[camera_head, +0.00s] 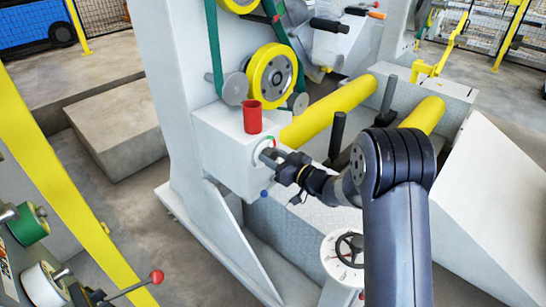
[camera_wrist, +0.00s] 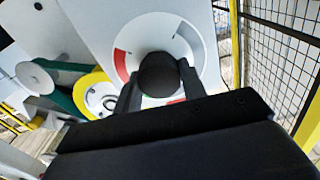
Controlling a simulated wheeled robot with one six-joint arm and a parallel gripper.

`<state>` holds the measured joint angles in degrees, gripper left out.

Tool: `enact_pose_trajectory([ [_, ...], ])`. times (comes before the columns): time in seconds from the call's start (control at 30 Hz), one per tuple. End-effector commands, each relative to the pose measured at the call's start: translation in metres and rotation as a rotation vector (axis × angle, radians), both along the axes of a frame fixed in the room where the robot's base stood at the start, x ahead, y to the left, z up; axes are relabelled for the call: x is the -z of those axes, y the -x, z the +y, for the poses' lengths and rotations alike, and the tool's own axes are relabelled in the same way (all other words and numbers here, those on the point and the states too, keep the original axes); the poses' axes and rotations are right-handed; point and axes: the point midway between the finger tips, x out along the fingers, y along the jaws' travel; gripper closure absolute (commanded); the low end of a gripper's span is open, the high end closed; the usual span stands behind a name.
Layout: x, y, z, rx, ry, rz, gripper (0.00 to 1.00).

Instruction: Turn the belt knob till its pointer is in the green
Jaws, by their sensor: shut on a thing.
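The belt knob (camera_wrist: 158,72) is round and black, in the middle of a white dial (camera_wrist: 205,62) in the wrist view. My gripper (camera_wrist: 160,88) is shut on the knob, one finger on each side. A red arc shows on the dial's left side and more red at its lower edge. A little green shows just below the knob, mostly hidden by knob and fingers. I cannot make out the pointer. In the head view my gripper (camera_head: 273,158) meets the knob on the front of a white box, with bits of red and green showing above it.
A red cup (camera_head: 252,117) stands on the white box (camera_head: 222,138). A blue button (camera_head: 264,193) sits below the dial. Yellow rollers (camera_head: 330,110) lie behind my arm. A handwheel with a round scale (camera_head: 343,252) is below my arm.

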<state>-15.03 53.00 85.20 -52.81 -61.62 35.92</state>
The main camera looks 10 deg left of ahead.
Motion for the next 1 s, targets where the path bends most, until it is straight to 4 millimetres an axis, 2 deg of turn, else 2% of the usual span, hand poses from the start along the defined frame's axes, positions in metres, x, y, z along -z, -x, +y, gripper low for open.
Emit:
enact_pose_trajectory([
  [0.07, 0.0, 0.0, 0.0, 0.0, 0.001, -0.001, 0.84],
  [0.1, 0.0, 0.0, 0.0, 0.0, 0.001, -0.001, 0.58],
  [0.33, 0.0, 0.0, 0.0, 0.0, 0.001, -0.001, 0.39],
  [0.67, 0.0, 0.003, -0.006, 0.002, 0.001, 0.0, 0.39],
  [0.77, 0.001, 0.009, -0.018, 0.003, 0.002, 0.0, 0.39],
  [1.0, 0.001, 0.034, -0.061, 0.005, 0.002, 0.0, 0.39],
])
